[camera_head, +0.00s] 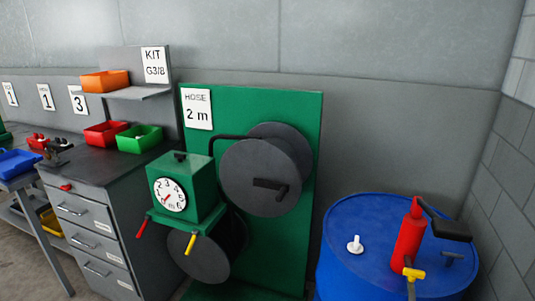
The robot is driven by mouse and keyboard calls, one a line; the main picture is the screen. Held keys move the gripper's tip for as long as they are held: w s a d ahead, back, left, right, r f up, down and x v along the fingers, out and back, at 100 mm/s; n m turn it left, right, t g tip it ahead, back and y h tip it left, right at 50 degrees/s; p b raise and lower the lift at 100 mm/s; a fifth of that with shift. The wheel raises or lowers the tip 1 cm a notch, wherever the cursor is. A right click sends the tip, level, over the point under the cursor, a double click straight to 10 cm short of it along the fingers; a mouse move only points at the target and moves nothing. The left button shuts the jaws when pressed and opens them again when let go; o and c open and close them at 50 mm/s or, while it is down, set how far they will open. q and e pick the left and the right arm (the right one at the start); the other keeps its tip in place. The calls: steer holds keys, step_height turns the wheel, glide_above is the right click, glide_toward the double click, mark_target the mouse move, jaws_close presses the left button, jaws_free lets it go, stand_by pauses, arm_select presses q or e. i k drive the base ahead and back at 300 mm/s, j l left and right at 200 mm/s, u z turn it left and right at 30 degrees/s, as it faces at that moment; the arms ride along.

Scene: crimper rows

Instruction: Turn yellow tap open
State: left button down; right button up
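A short yellow lever (190,243) points down and slightly left from under the front right of a green box (186,184) with a round white dial (172,195). A red lever (142,228) sticks out at the box's lower left. Another yellow piece (414,274), shaped like a small tap handle, sits low on the red pump (408,238) on the blue drum; it lies roughly level across the grey spout (411,290). I cannot tell from the picture which yellow part is the tap or whether it is open. Neither of my grippers is in view.
A dark hose reel (254,176) with a crank is mounted on the green panel (311,120). The blue drum (340,255) stands at right, with a white cap (355,244) on top. A grey drawer cabinet (120,215) stands left. Bare wall lies between panel and drum.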

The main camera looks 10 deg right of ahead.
mark_target(412, 273)
steer(key=z, duration=1.4)
